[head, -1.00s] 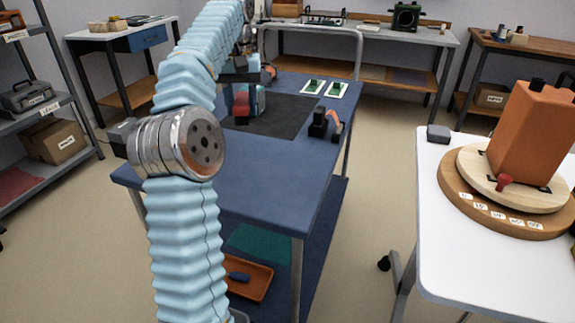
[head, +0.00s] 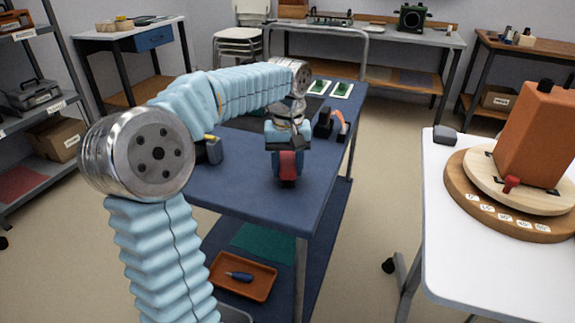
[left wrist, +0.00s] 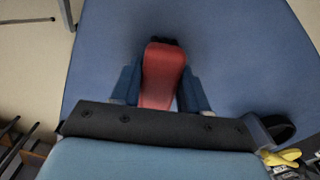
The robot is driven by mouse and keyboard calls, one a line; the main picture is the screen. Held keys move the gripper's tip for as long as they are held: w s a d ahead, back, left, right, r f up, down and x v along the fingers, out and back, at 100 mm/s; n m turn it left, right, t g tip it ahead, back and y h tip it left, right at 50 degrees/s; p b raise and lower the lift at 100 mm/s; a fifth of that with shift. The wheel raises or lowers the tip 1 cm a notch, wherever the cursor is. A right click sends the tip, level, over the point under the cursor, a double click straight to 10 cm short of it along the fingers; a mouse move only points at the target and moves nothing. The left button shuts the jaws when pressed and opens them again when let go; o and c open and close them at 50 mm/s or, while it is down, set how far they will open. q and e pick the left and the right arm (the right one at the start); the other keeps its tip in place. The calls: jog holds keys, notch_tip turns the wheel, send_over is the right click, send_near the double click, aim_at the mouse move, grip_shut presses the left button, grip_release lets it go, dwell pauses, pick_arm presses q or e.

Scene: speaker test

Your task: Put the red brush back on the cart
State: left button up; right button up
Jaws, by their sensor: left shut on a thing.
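The red brush (head: 289,170) is held in my left gripper (head: 288,152), dark end down, over the near part of the blue cart (head: 235,185) top. I cannot tell whether its dark end touches the surface. In the left wrist view the brush (left wrist: 163,72) sits between the two blue fingers of my left gripper (left wrist: 158,90), with the blue cart top (left wrist: 220,50) behind it. My right gripper is not in view.
A black device with an orange part (head: 325,124) stands beside the gripper on the cart. A yellow-and-grey item (head: 213,150) sits at the left. Two green boards on white cards (head: 340,90) lie behind. The near cart top is clear. A white table (head: 470,260) stands right.

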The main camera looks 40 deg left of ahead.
aim_at(287, 163)
pick_arm(q)
jog(key=shift+f, duration=0.1)
jog(key=o, duration=0.9)
jog(key=shift+o, duration=0.2)
notch_tip(287, 163, up, 12)
